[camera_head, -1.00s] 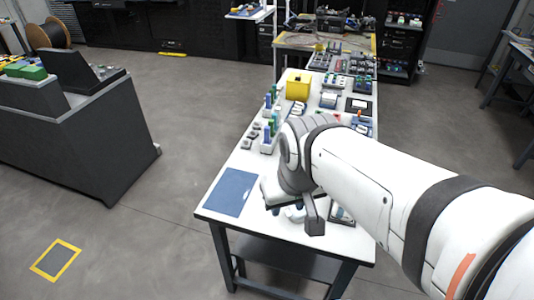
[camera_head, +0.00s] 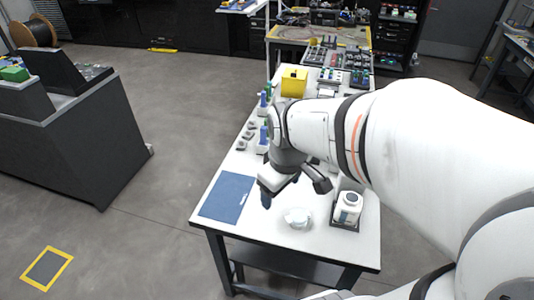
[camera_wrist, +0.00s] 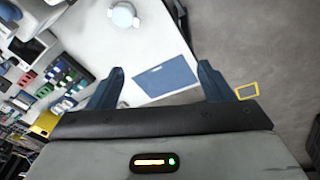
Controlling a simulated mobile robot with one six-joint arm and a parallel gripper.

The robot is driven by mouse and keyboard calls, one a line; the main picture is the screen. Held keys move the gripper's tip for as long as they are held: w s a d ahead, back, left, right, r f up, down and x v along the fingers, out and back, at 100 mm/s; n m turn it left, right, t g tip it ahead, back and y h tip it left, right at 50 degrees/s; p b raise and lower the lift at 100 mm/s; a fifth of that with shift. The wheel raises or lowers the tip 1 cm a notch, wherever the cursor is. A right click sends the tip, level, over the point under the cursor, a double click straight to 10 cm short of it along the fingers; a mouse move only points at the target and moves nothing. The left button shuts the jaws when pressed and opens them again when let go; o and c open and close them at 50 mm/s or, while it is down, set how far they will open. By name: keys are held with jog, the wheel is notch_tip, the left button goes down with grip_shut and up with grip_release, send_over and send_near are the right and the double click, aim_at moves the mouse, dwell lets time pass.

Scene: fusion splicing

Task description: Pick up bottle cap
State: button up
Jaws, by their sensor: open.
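A white bottle (camera_head: 347,208) stands upright in a small dark tray (camera_head: 335,222) at the front right of the white table. Its top (camera_head: 350,197) is white with a dark ring; I cannot tell clearly whether this is a separate cap. A pale, roundish white item (camera_head: 297,217) lies left of the bottle; a round white item (camera_wrist: 122,14) also shows at the top of the wrist view. My gripper (camera_head: 268,195) is above the table, left of the bottle and apart from it. In the wrist view its two blue fingers (camera_wrist: 158,80) are wide apart with nothing between them.
A blue mat (camera_head: 228,196) lies flat at the table's front left. Small parts and blue holders (camera_head: 264,134) line the left edge farther back, with a yellow box (camera_head: 294,83) behind. My arm covers much of the table's right side.

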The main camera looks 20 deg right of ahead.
jog(key=shift+o, duration=0.3)
jog(key=w+d+f+n, duration=0.2)
jog(key=f+n, duration=0.2)
jog(key=w+d+f+n+g+b, duration=0.1)
jog(key=w+d+f+n, duration=0.1)
jog(key=w+f+n, duration=0.1)
notch_tip(320, 180, down, 2)
jog(key=shift+d+f+n, duration=0.15)
jog(key=shift+d+n, duration=0.1)
jog(key=shift+n, duration=0.25)
jog(key=n+g+b, duration=0.1)
jog(key=n+b, duration=0.1)
jog(key=n, duration=0.6)
send_over(298, 216)
jog(key=f, duration=0.9)
jog(key=shift+s+a+f, duration=0.1)
jog(key=shift+a+f, duration=0.15)
jog(key=shift+f, duration=0.1)
jog(key=shift+d+f+p, duration=0.15)
jog(key=shift+f+p, duration=0.15)
jog(key=shift+f, duration=1.7)
jog(key=shift+d+f+p, duration=0.1)
jog(key=shift+f+p, duration=0.2)
jog(key=shift+f, duration=1.65)
jog(key=shift+c, duration=0.3)
jog(key=c, duration=1)
jog(key=shift+o, duration=0.2)
jog(key=shift+r, duration=0.15)
notch_tip(298, 216, up, 10)
jog(key=shift+f, duration=0.1)
